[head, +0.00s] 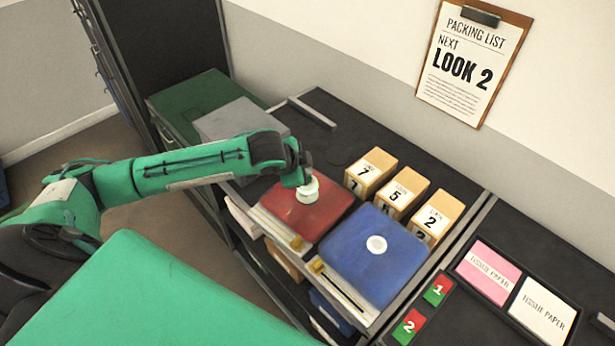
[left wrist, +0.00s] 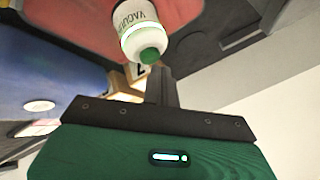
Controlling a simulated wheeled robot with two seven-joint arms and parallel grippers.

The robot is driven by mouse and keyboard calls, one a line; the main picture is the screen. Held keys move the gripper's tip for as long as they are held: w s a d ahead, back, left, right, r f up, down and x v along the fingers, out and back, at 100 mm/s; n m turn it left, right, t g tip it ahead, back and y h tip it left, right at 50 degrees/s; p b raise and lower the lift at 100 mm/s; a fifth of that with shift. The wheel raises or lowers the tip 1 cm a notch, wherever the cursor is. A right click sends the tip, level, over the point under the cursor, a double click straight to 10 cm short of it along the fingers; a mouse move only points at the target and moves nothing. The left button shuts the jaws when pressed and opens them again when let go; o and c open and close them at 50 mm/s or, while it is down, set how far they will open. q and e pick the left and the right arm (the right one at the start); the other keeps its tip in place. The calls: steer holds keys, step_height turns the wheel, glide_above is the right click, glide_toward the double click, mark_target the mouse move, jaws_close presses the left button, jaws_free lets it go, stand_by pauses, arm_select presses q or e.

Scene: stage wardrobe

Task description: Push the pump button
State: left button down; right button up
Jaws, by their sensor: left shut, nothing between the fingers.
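The pump (head: 308,191) is a small white cylinder on top of the red pack (head: 303,215) in the head view. In the left wrist view the pump (left wrist: 140,32) shows a label starting "VACUU" and a green button (left wrist: 149,55) on its end. My left gripper (head: 304,172) is shut and empty, beside and slightly above the pump. Its dark fingers (left wrist: 161,85) show close to the green button in the left wrist view. I cannot tell whether they touch it. The gripper partly hides the pump's top in the head view. My right gripper is out of view.
A blue pack (head: 365,262) with a white round valve (head: 376,244) lies right of the red one. Several numbered wooden blocks (head: 400,193) stand behind. A grey box (head: 238,122) is at the back left. A tissue paper tray (head: 512,315) is at the right.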

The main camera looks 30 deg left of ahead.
arm_select(q)
steer(key=shift+f, duration=0.5)
stand_by(0.4)
steer(key=shift+r+p, duration=0.6)
steer(key=shift+p, duration=0.35)
step_height(320, 180, up, 6)
steer(key=p, duration=0.7)
